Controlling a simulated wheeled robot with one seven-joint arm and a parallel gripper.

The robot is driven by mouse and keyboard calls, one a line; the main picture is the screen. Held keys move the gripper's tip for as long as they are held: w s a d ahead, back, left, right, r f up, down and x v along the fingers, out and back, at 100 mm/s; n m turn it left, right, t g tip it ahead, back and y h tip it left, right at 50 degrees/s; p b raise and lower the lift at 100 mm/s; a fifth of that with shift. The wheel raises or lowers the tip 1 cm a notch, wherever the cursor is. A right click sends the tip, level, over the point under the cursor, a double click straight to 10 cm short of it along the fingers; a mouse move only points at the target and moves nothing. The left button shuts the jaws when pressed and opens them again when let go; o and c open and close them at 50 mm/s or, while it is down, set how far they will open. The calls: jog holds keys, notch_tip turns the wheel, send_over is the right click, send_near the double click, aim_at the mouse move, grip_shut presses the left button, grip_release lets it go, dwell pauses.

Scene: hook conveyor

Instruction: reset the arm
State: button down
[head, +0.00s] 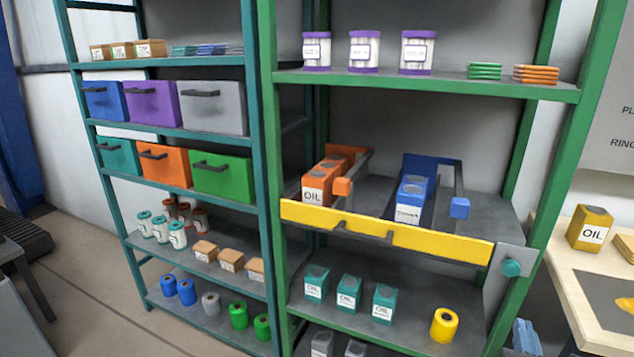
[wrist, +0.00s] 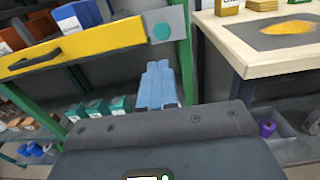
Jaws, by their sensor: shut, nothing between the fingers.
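My gripper (wrist: 160,85) shows in the wrist view as two light blue fingers pressed together with nothing between them. Its fingertips point toward the space below the grey panel with the teal knob (wrist: 162,31). In the head view, the light blue tip of my gripper (head: 525,336) shows at the lower right, in front of the green rack's right post. It is apart from the shelves and the table. Most of my arm is outside the head view.
A yellow bar (head: 385,233) with a handle fronts the middle shelf, where orange and blue holders contain oil boxes. A wooden table (head: 565,268) stands close on the right, with a yellow oil box (head: 590,228). A grey bin (wrist: 275,135) sits below it.

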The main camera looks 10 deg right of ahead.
jog(key=s+a+f+m+y, duration=0.3)
jog(key=s+a+m, duration=0.3)
jog(key=s, duration=0.1)
jog(key=s+a+f+m+y, duration=0.25)
jog(key=s+a+m, duration=0.25)
jog(key=s+a, duration=0.25)
jog(key=s+a+r+m+y, duration=0.2)
jog(key=s+r+m, duration=0.2)
jog(key=s+m, duration=0.4)
jog(key=s+a+r+m+y, duration=0.2)
jog(key=s+a+r+m, duration=0.1)
jog(key=s+m, duration=0.6)
jog(key=shift+r+m, duration=0.5)
jog(key=shift+r, duration=0.1)
jog(key=shift+s+y, duration=0.1)
jog(key=shift+y, duration=0.15)
